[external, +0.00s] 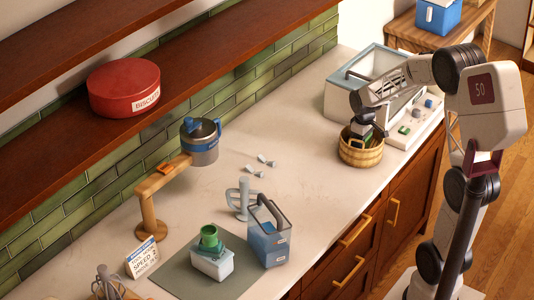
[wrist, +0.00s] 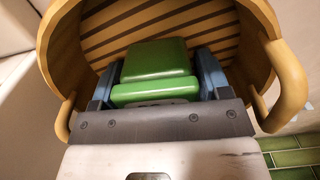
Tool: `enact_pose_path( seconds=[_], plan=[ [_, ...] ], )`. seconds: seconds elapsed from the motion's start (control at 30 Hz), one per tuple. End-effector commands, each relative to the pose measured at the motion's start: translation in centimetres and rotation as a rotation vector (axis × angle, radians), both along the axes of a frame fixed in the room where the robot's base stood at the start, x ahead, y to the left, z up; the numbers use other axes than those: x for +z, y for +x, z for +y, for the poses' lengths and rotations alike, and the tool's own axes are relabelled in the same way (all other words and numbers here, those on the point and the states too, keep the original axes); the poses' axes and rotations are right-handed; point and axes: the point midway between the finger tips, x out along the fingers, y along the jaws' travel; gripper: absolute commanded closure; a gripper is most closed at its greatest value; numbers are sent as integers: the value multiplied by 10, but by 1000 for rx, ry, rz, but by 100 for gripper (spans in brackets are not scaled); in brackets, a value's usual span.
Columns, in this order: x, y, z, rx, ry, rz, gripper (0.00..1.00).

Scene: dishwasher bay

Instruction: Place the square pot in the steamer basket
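The steamer basket (external: 360,153) is a round tan wooden tub with side handles, on the counter at the right. In the wrist view its rim (wrist: 62,60) and slatted floor surround my gripper. My gripper (external: 362,128) points down into the basket's mouth. Its blue fingers lie on both sides of a green, square-edged object, which I take to be the square pot (wrist: 155,72), and appear to touch it. The pot is within the basket's rim in the wrist view. I cannot tell whether it rests on the floor.
A glass-sided bin (external: 345,97) and a panel with small knobs (external: 415,128) stand close behind and right of the basket. A blue pitcher (external: 268,240), a pale mug rack (external: 243,197) and a green cup on a block (external: 211,262) stand further left. The counter between is mostly clear.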

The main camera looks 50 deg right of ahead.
Motion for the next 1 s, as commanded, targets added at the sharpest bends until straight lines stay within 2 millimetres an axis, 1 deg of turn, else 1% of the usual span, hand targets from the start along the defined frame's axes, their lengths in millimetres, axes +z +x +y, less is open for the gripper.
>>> enact_pose_path(
  seconds=[0.03, 0.07, 0.1, 0.37, 0.57, 0.77, 1.0],
  plan=[
    [0, 0, 0, 0, 0, 0, 22],
    [0, 0, 0, 0, 0, 0, 18],
    [0, 0, 0, 0, 0, 0, 15],
    [0, 0, 0, 0, 0, 0, 15],
    [7, 0, 0, 0, 0, 0, 15],
    [26, 0, 0, 0, 0, -1, 15],
    [64, 0, 0, 0, -1, -2, 15]
  ],
)
